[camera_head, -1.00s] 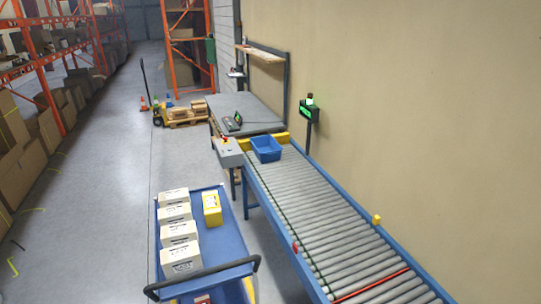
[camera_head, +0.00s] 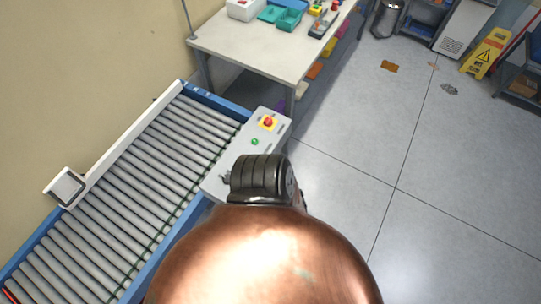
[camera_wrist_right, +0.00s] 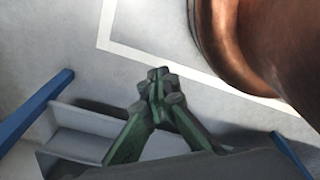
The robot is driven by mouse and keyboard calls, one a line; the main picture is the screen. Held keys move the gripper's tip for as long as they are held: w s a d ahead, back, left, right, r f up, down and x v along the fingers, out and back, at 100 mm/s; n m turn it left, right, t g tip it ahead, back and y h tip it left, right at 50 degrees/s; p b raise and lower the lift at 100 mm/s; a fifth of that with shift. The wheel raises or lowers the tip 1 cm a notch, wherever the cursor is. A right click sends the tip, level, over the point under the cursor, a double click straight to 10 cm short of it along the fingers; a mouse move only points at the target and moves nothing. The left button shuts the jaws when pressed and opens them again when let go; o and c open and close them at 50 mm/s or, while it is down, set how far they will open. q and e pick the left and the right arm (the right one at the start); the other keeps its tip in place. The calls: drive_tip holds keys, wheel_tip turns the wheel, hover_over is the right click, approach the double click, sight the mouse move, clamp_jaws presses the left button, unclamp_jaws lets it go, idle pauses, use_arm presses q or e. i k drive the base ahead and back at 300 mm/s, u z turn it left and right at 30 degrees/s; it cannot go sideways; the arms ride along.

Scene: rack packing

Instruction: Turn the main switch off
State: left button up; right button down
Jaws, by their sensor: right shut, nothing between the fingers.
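A light grey control box (camera_head: 276,146) stands at the end of the roller conveyor in the head view. On it are a red mushroom button on a yellow plate (camera_head: 268,122) and a green button (camera_head: 255,142). A small dark part (camera_head: 226,178) at the box's near end may be the main switch; my arm partly covers it and I cannot tell its setting. My right gripper (camera_wrist_right: 160,75) shows in the right wrist view, its green fingers shut together and empty over the floor. The head view does not show this gripper. My left gripper is in neither current view.
A white table (camera_head: 262,42) with bins stands behind. A yellow floor sign (camera_head: 485,53) stands far right. The floor at right is mostly clear.

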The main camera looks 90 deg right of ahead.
sight(268, 122)
drive_tip(key=z, duration=2.65)
